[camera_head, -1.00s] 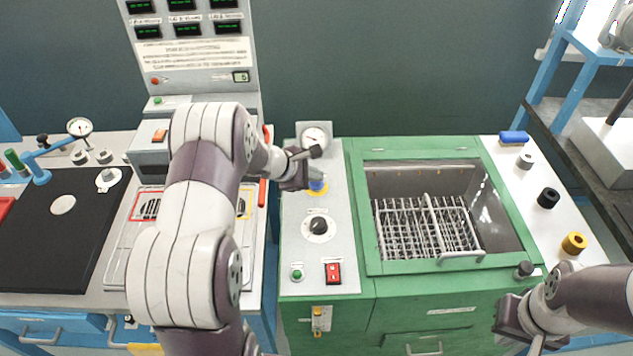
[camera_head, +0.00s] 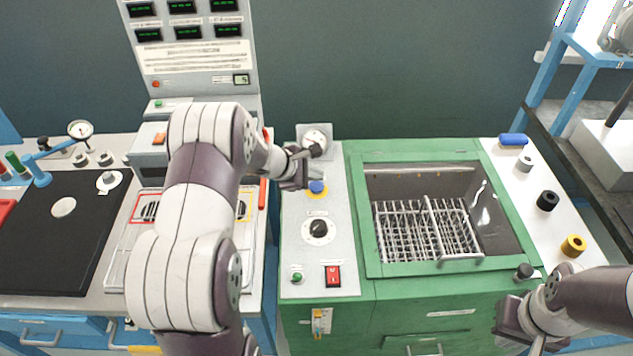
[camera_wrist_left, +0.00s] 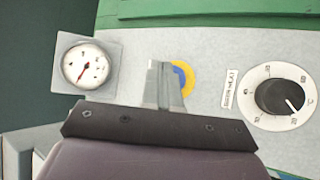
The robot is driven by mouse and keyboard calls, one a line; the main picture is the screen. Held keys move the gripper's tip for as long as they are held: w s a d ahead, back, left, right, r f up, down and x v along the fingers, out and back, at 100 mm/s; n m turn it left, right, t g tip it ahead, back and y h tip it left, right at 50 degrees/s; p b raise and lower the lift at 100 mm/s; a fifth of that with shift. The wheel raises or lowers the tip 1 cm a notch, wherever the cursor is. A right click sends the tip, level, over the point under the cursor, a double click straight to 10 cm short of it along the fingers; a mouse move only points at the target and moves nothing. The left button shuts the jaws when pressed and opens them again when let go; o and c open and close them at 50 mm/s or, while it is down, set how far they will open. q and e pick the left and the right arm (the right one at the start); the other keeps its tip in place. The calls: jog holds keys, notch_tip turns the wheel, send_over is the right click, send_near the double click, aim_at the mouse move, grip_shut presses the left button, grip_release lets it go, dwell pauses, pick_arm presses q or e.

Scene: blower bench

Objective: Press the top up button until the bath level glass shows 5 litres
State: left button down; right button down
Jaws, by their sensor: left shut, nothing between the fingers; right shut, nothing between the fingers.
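The blue button (camera_head: 317,187) in a yellow ring is on the grey panel left of the bath, and I take it as the top up button. My left gripper (camera_head: 315,177) is shut and empty, its tips just behind the button. In the left wrist view the closed fingers (camera_wrist_left: 165,88) partly cover the button (camera_wrist_left: 180,76); contact is unclear. A small upright gauge (camera_head: 318,322) on the green front looks like the level glass; its reading is too small to tell. My right gripper (camera_head: 518,322) is shut and empty at the lower right, its tips hard to see.
The green bath (camera_head: 370,240) holds a wire basket (camera_head: 425,228). A dial gauge (camera_head: 316,139), a black knob (camera_head: 318,228), a green button (camera_head: 297,278) and a red switch (camera_head: 333,276) surround the button. Rings stand on the white strip at right.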

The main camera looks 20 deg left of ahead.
aim_at(314, 187)
pick_arm(q)
jog(key=shift+r, duration=0.15)
notch_tip(314, 187, up, 5)
jog(key=p, duration=0.3)
jog(key=shift+p, duration=0.3)
dwell(2.4)
